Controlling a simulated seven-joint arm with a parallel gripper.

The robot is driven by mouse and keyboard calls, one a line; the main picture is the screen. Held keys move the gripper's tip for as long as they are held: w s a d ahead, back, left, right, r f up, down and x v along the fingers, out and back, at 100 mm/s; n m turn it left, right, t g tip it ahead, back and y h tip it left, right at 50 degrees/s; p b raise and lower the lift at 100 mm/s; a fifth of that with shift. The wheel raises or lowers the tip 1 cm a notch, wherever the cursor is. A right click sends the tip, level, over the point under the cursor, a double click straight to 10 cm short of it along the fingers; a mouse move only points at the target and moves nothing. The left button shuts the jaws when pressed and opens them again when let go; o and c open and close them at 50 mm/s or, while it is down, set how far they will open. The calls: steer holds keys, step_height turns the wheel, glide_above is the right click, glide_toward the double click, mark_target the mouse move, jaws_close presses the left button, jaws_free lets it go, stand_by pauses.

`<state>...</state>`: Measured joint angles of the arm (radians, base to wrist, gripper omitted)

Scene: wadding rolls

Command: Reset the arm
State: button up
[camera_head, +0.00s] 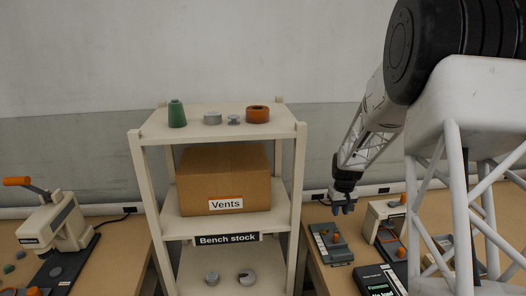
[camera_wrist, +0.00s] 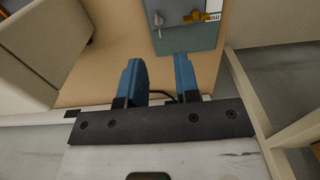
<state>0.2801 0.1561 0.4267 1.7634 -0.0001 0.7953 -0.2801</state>
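My gripper (camera_head: 343,208) hangs from my arm above the right bench, at the right of the head view, near a grey-green block with small fittings (camera_head: 331,243). In the wrist view its two blue fingers (camera_wrist: 160,78) stand apart with a clear gap and nothing between them. That view also shows a grey-green plate (camera_wrist: 186,38) with a grey knob and a brass-coloured fitting beyond the fingertips. The gripper appears to touch nothing.
A shelf rack (camera_head: 146,133) stands left of my gripper, with a "Vents" box (camera_head: 225,180) and small parts on top. The right bench also holds a white device (camera_head: 384,220) and a dark display unit (camera_head: 380,281). A lever press (camera_head: 55,225) stands on the left bench.

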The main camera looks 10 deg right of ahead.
steer(key=s+a+r+t, duration=0.1)
steer(key=s+a+r, duration=0.5)
steer(key=s+r, duration=0.3)
steer(key=s+a+r, duration=0.7)
steer(key=s+r, duration=0.1)
steer(key=s, duration=0.1)
steer(key=s+a+r, duration=0.1)
steer(key=s+a, duration=0.2)
steer(key=s, duration=0.9)
steer(key=s+a+r+t, duration=0.1)
steer(key=s+a, duration=0.3)
steer(key=s, duration=0.9)
steer(key=shift+s+a+r+t, duration=0.25)
steer(key=shift+a+r+t, duration=0.05)
steer(key=shift+r, duration=0.45)
